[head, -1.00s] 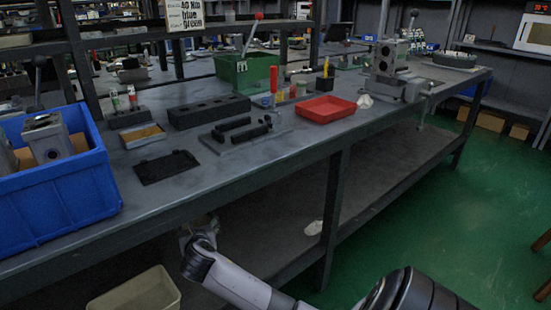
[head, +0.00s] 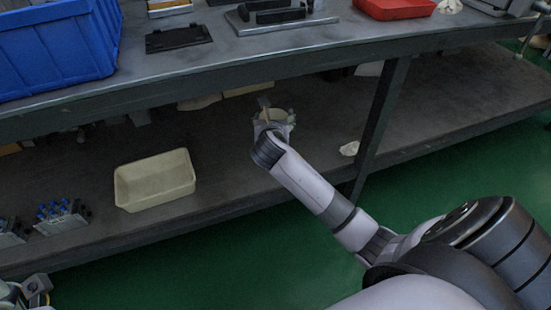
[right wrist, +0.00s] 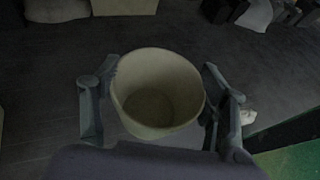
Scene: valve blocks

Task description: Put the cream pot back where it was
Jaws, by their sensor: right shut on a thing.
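The cream pot (head: 279,115) is small, round and open at the top. In the head view it is over the lower shelf, partly hidden by my right gripper (head: 270,120). In the right wrist view the pot (right wrist: 158,95) sits between the two fingers, with its open mouth toward the camera and nothing seen inside. My right gripper is shut on it. I cannot tell whether the pot's base touches the shelf. A grey jointed part at the lower left corner of the head view looks like my left gripper (head: 27,290); it is cut off and its jaws are unclear.
The dark lower shelf (head: 230,150) has free room around the pot. A cream bin (head: 155,180) stands to its left, a white scrap (head: 349,148) to its right. Valve blocks (head: 62,215) stand at far left. The bench edge (head: 240,75) is above; a leg (head: 380,125) stands right.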

